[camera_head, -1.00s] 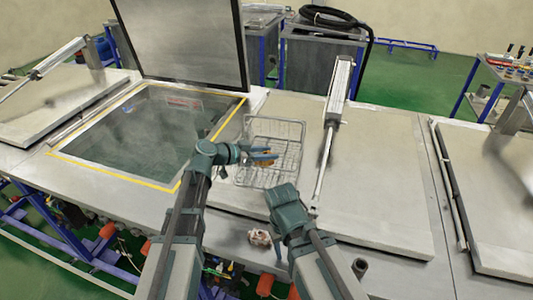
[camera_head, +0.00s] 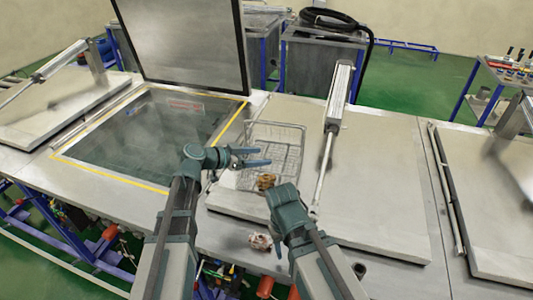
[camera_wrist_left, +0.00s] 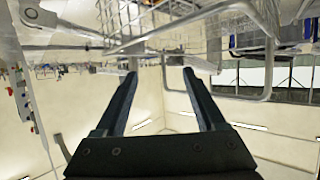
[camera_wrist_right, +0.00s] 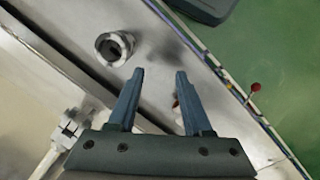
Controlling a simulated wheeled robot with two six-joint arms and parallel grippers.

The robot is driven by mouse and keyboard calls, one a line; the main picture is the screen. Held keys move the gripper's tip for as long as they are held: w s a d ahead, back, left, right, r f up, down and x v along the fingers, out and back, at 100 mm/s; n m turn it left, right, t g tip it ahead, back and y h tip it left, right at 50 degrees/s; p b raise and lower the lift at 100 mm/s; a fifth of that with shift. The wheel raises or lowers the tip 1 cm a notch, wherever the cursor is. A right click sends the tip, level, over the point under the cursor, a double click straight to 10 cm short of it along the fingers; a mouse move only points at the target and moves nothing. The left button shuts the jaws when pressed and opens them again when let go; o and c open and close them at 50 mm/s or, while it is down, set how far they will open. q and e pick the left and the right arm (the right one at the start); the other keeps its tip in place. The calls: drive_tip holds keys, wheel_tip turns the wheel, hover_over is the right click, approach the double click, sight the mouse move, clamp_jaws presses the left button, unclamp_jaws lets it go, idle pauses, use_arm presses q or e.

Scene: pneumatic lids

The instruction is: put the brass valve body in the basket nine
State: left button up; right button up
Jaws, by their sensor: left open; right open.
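The brass valve body (camera_head: 267,181) is at the near end of the wire basket (camera_head: 275,125), low and apparently inside it. No number on the basket is readable. My left gripper (camera_head: 257,158) is open over the basket, its jaws empty and just above the brass piece. In the left wrist view the open fingers (camera_wrist_left: 160,85) have nothing between them, and basket wire shows above them. My right gripper (camera_head: 287,197) is near the basket's front right corner; its fingertips are hidden in the head view. The right wrist view shows its fingers (camera_wrist_right: 160,85) open and empty.
An open tank (camera_head: 150,130) with a raised lid (camera_head: 185,45) is left of the basket. A pneumatic cylinder (camera_head: 338,95) stands on the closed lid (camera_head: 385,170) to the right. A pinkish part (camera_head: 260,242) lies near the front edge. A round metal fitting (camera_wrist_right: 115,46) shows below my right gripper.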

use_arm(q)
drive_tip(key=p+v, duration=0.2)
drive_tip(key=v, duration=0.6)
use_arm(e)
wheel_tip(320, 180, up, 3)
drive_tip(key=shift+r, duration=0.1)
use_arm(q)
drive_tip(key=s+d+f+n+g+y, duration=0.1)
drive_tip(key=s+f+g+y, duration=0.1)
drive_tip(key=s, duration=0.4)
drive_tip(key=s+d+f+n+g+y, duration=0.2)
drive_tip(key=s+f+g+y, duration=0.1)
drive_tip(key=s+f, duration=0.3)
drive_tip(key=s+d+f+n+g+y, duration=0.2)
drive_tip(key=s+f+y, duration=0.2)
drive_tip(key=s+f, duration=0.1)
drive_tip(key=shift+s+d, duration=0.25)
drive_tip(key=shift+s, duration=0.35)
drive_tip(key=s+a+n+y, duration=0.1)
drive_tip(key=s+n+y, duration=0.1)
drive_tip(key=shift+s+a+f+y, duration=0.15)
drive_tip(key=shift+a+f+y, duration=0.15)
drive_tip(key=shift+a, duration=0.1)
drive_tip(key=shift+s+a+r+n+y, duration=0.1)
drive_tip(key=shift+s+a+n+y, duration=0.2)
drive_tip(key=shift+a+n+y, duration=0.15)
drive_tip(key=shift+g, duration=0.3)
